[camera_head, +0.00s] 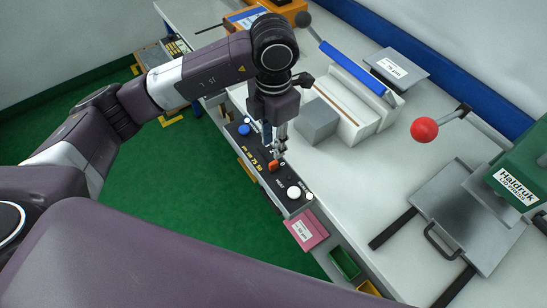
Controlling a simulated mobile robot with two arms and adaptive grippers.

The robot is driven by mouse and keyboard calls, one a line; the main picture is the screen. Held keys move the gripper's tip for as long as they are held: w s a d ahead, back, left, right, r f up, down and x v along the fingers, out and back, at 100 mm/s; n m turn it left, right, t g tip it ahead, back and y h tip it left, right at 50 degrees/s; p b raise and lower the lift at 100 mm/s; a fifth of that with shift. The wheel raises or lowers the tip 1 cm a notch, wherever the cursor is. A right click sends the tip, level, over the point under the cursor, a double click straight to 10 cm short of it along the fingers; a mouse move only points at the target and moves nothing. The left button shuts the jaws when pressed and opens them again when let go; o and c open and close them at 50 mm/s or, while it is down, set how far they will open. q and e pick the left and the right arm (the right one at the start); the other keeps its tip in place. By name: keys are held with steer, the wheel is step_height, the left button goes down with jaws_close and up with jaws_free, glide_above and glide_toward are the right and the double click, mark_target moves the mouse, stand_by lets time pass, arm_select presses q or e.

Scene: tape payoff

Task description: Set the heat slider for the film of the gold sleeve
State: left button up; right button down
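The black control panel (262,166) runs along the front edge of the bench. A small orange slider knob (273,166) sits on it beside a row of yellow scale numbers (251,156). My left gripper (280,151) points down over the panel, with its fingertips right by the orange knob. Whether they touch it, and how far they are open, I cannot tell. A pink sleeve (305,229) with a white label hangs at the bench front. I cannot make out a gold sleeve. My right gripper is not in view.
A blue knob (243,129) and a white button (294,192) flank the slider on the panel. A grey block (316,121) stands close behind my gripper. A red-balled lever (424,129) and a green press (522,170) are at the right.

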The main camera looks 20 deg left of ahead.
mark_target(274, 162)
arm_select(q)
step_height(274, 162, down, 6)
steer(key=shift+s+f+p, duration=0.1)
steer(key=shift+p, duration=0.65)
steer(key=shift+f, duration=0.6)
jaws_close()
